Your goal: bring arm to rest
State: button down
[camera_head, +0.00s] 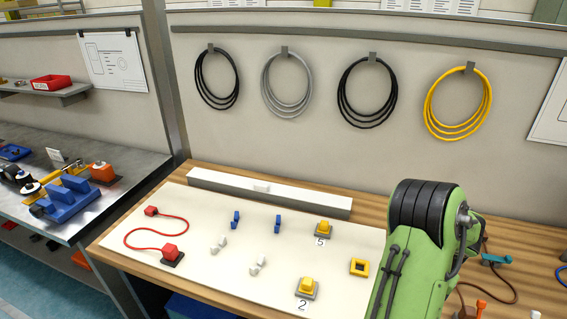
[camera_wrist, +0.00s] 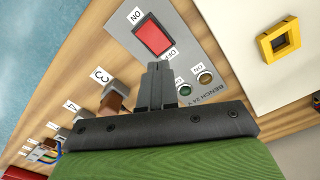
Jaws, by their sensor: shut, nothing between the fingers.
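My gripper (camera_wrist: 161,84) shows in the wrist view with its two dark fingers together and nothing between them. Its fingertips overlap the lower edge of a grey switch panel, just below a red ON/OFF rocker switch (camera_wrist: 153,36). I cannot tell whether the fingers touch the panel. In the head view my green arm (camera_head: 425,235) stands at the right over the bench, and it hides my gripper and the switch panel.
A white board (camera_head: 200,235) on the wooden bench carries a red cable, blue and white clips, yellow blocks (camera_head: 324,227) and a yellow square frame (camera_head: 359,267). The frame also shows in the wrist view (camera_wrist: 279,43). Coiled cables (camera_head: 366,92) hang behind.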

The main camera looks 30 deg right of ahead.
jog(key=w+a+r+n+t, duration=0.25)
jog(key=w+a+r, duration=0.25)
jog(key=a+r, duration=0.4)
jog(key=w+a+r+n+t, duration=0.1)
jog(key=w+a+r+n, duration=0.5)
jog(key=a, duration=0.5)
jog(key=s+a+r+n+t, duration=0.1)
jog(key=s+a+r+n, duration=0.2)
jog(key=s+a, duration=0.2)
jog(key=s+a+r+n+t, duration=0.1)
jog(key=s+a+r+n, duration=0.2)
jog(key=s+a, duration=0.3)
jog(key=a, duration=0.5)
jog(key=shift+s+a, duration=0.25)
jog(key=shift+r+n, duration=0.15)
jog(key=shift+n, duration=0.1)
